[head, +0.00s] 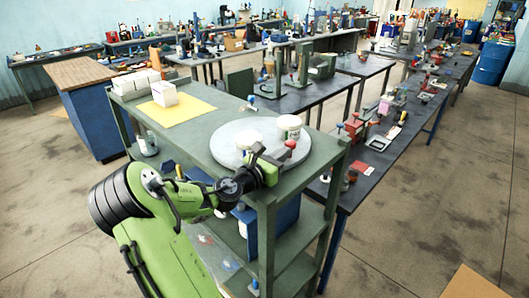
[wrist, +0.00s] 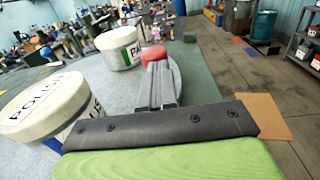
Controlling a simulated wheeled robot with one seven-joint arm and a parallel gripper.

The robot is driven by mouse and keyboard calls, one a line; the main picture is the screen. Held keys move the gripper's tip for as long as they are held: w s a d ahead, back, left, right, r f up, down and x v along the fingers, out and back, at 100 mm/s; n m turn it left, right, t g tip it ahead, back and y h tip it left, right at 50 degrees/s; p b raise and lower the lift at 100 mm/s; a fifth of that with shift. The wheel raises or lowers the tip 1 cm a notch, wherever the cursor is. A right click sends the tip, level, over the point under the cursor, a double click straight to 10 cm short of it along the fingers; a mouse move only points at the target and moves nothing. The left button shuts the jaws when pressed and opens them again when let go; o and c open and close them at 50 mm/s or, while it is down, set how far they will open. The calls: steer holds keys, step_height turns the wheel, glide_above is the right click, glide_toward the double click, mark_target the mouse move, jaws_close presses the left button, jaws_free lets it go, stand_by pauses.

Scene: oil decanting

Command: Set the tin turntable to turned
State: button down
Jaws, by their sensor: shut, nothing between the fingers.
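The tin turntable is a round grey disc (head: 222,146) on top of a green cart. In the wrist view the near tin (wrist: 45,105), marked POLISH, is at the left and the other tin (wrist: 119,48) is farther back. A red knob (head: 291,144) is at the disc's right edge. My gripper (head: 283,153) is shut and empty, its fingertips at the knob. In the wrist view the knob (wrist: 153,54) is just past the fingertips; contact is unclear.
A yellow sheet (head: 190,110) with a white box (head: 164,94) lies on the cart's left part, with more white boxes behind. A dark workbench (head: 375,160) with several tools stands right of the cart. Open floor (head: 430,220) lies at the right.

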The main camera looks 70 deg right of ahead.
mark_target(291, 162)
steer(key=shift+s+d+r+p, duration=0.1)
steer(key=shift+s+d+p, duration=0.85)
steer(key=shift+d, duration=0.2)
